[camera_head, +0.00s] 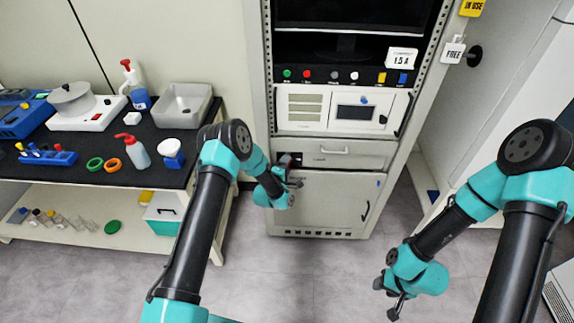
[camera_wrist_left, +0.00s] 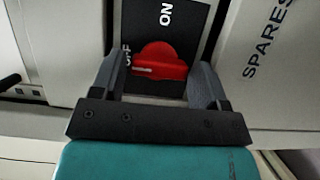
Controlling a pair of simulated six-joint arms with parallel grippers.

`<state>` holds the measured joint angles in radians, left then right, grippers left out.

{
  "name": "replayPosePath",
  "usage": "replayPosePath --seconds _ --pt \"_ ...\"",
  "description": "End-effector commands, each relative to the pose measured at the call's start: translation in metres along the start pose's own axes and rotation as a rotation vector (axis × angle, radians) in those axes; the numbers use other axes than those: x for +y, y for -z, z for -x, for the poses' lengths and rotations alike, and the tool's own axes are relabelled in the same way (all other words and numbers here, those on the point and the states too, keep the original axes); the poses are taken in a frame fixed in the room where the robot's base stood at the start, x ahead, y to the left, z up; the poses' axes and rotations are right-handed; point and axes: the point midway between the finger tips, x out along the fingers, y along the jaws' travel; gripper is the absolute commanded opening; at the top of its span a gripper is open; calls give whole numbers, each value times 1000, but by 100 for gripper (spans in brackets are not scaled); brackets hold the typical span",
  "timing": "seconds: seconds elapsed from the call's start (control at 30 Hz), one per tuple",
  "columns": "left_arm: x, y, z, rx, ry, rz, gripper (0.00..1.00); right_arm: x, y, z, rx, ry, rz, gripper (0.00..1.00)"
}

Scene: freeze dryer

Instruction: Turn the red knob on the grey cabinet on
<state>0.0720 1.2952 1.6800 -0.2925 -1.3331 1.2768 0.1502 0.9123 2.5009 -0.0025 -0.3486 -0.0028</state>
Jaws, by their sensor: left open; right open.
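The red knob (camera_wrist_left: 160,60) sits on a black panel with white ON lettering (camera_wrist_left: 166,14) and OFF lettering, partly covered by a finger, in the left wrist view. The knob's white mark points left, toward the OFF side. My left gripper (camera_wrist_left: 156,76) is open, with one finger on each side of the knob; I cannot tell whether they touch it. My right gripper (camera_head: 393,296) is open and empty, low over the floor at right.
A drawer marked SPARES (camera_wrist_left: 268,45) lies beside the black panel. Above it are a white instrument (camera_head: 310,107) and a row of small coloured buttons. A black bench (camera_head: 75,145) with bottles and a grey bin stands at left. The floor before the cabinet is clear.

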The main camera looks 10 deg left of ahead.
Motion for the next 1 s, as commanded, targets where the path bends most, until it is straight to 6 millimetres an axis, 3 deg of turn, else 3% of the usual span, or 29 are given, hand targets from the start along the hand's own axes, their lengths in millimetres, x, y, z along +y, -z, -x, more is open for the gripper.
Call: replayPosePath --seconds 0.4,0.77,1.0 --pt "1 0 -8 0 -1 0 68 0 0 0 0 0 0 43" --pt "1 0 -8 0 -1 0 34 0 0 0 0 0 0 43" --pt "1 0 -8 -1 4 -12 34 0 0 0 0 0 0 43"
